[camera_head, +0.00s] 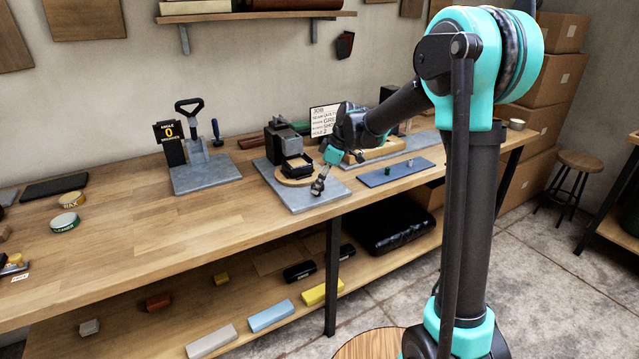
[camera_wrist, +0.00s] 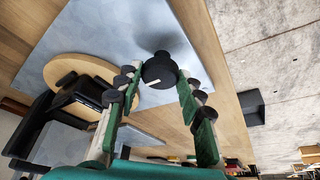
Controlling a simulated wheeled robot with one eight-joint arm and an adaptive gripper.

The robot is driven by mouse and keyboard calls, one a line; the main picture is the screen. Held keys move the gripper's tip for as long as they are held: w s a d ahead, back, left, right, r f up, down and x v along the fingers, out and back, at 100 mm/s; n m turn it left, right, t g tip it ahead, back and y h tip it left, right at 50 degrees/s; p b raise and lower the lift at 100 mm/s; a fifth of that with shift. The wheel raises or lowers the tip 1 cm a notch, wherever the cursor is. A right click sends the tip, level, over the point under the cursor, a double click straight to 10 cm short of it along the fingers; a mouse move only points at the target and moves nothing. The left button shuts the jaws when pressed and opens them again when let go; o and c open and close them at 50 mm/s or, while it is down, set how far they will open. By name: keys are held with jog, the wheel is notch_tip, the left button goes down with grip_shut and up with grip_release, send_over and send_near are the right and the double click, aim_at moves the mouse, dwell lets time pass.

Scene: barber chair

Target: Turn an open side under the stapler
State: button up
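The dark stapler (camera_head: 283,140) stands on a grey base plate (camera_head: 312,199) on the workbench. In front of it lies a round wooden turntable (camera_head: 291,181) carrying a black, box-like piece (camera_head: 298,167). The turntable (camera_wrist: 62,72) and the black piece (camera_wrist: 90,91) also show in the wrist view. A black knob (camera_wrist: 160,71) with a white mark sits by the plate's edge. My gripper (camera_head: 317,190) is low over the plate's front right. In the wrist view its fingers (camera_wrist: 160,76) lie on either side of the knob; I cannot tell whether both touch it.
A grey plate with a black-handled tool (camera_head: 198,150) stands to the left. A job card (camera_head: 324,120) stands behind. The bench's middle left is clear.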

jog(key=o, duration=0.4)
jog(key=v, duration=1.2)
jog(key=s+d+f+m+t+h, duration=0.1)
jog(key=s+d+f+m, duration=0.4)
jog(key=s, duration=0.4)
jog(key=s+d+f+m+t+h, duration=0.1)
jog(key=s+d+f+m+h, duration=0.1)
jog(key=s+d+f+m, duration=0.3)
jog(key=s+d+f+m+t+h, duration=0.1)
jog(key=s+d+f+m, duration=0.4)
jog(key=s+d+f, duration=0.5)
jog(key=shift+s+d+m, duration=0.2)
jog(key=shift+s+d, duration=0.1)
jog(key=shift+s, duration=0.35)
jog(key=shift+s+d+m, duration=0.2)
jog(key=shift+s+d, duration=0.1)
jog(key=shift+s, duration=0.4)
